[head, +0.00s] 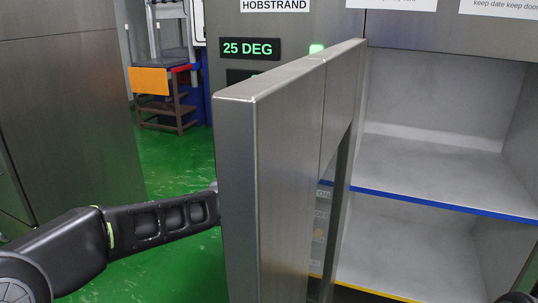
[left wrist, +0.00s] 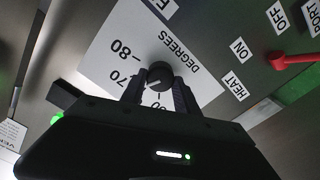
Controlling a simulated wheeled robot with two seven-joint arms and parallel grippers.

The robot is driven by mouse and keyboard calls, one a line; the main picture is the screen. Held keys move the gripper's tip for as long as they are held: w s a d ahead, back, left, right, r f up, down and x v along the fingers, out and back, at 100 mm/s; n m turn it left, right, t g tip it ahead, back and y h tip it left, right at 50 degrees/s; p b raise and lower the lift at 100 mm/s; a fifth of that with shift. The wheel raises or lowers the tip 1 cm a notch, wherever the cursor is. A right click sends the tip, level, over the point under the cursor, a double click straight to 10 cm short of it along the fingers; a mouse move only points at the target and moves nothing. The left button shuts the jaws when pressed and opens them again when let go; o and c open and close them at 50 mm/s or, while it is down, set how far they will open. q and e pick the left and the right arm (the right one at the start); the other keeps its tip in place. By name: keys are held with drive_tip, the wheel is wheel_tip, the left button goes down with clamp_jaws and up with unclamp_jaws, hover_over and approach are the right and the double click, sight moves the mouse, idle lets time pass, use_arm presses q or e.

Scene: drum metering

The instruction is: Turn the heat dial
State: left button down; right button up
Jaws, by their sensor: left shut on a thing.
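The heat dial (left wrist: 159,72) is a black round knob on a white plate (left wrist: 108,42) marked DEGREES, with 80, 70 and a partly covered number around it. My left gripper (left wrist: 160,88) is shut on the knob, one finger on each side. A small pale mark on the knob points to the lower left, roughly toward 70. In the head view my left arm reaches behind the open steel door (head: 270,180), which hides the gripper and the dial. A green display (head: 250,48) reads 25 DEG.
A red lever (left wrist: 292,61) sits beside ON and OFF labels to the right of the dial. The open cabinet (head: 440,140) has a blue-edged shelf and a yellow-edged bottom. A green lamp (head: 316,48) glows above the door. Green floor shows on the left.

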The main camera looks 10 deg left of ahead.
use_arm(q)
drive_tip(key=shift+m, duration=1.4)
drive_tip(key=shift+f, duration=0.1)
drive_tip(key=c, duration=0.9)
unclamp_jaws()
drive_tip(key=shift+s, duration=0.1)
drive_tip(key=s+a, duration=0.1)
drive_tip(key=s, duration=0.6)
drive_tip(key=shift+s+a+b, duration=0.25)
drive_tip(key=shift+b, duration=0.1)
